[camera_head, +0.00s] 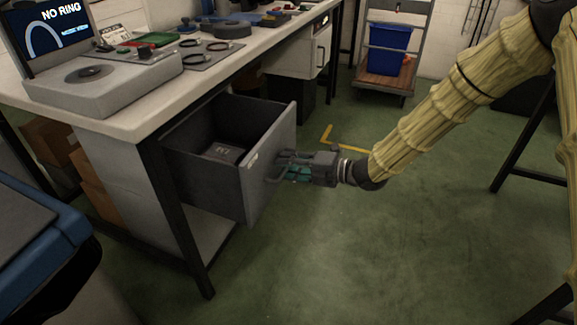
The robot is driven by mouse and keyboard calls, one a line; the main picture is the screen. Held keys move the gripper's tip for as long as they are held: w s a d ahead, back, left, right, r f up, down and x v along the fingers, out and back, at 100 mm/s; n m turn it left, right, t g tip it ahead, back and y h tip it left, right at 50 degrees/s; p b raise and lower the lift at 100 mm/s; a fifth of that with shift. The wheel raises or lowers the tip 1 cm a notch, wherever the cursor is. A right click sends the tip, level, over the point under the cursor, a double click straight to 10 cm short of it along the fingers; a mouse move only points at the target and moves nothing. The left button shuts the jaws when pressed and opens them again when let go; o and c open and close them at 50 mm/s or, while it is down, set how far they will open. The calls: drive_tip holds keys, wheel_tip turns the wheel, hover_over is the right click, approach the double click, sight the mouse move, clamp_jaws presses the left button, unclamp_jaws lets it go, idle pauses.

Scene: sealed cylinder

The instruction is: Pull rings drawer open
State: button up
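The grey drawer (200,183) under the workbench at left stands pulled out, with its inside in view. A small dark grey block with faint marks (223,152) lies on its floor toward the back. The drawer's front panel (258,190) faces right and carries a small pale label (253,160). My gripper (278,168) is at the outer face of this panel, with its fingers pointing left at it. The handle is hidden or blends with the fingers, so I cannot tell whether they are closed on it.
The workbench top (120,122) holds a device with a screen reading "NO RING" (50,32) and several small parts. A second drawer unit (300,55) is farther back. A blue bin (388,48) stands on a cart. The green floor right of the drawer is clear.

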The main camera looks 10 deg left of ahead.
drive_tip(key=v, duration=1.2)
idle(0.3)
drive_tip(key=s+d+f+m+t+h, duration=0.1)
drive_tip(key=s+d+f+m+h, duration=0.25)
drive_tip(key=f+m, duration=0.45)
drive_tip(key=s+d+f+m+h, duration=0.2)
drive_tip(key=s+f+m, duration=0.25)
drive_tip(key=f, duration=0.55)
drive_tip(key=s+d+f+m+t+h, duration=0.1)
drive_tip(key=s+d+f+m+h, duration=0.25)
drive_tip(key=f+m, duration=0.5)
drive_tip(key=s+d+f+m+g+h, duration=0.2)
drive_tip(key=s+d+f+m, duration=0.2)
drive_tip(key=s, duration=0.5)
drive_tip(key=s+d+f+m+g+h, duration=0.2)
drive_tip(key=s+d+f+m, duration=0.25)
drive_tip(key=s, duration=0.45)
drive_tip(key=s+d+f+m+g+h, duration=0.2)
drive_tip(key=s+d+f+m, duration=0.2)
drive_tip(key=s, duration=0.5)
wheel_tip(320, 180, up, 37)
drive_tip(key=p, duration=3.6)
drive_tip(key=shift+w+d+f+p, duration=0.15)
drive_tip(key=shift+d+f+p, duration=0.05)
drive_tip(key=shift+d+p, duration=0.1)
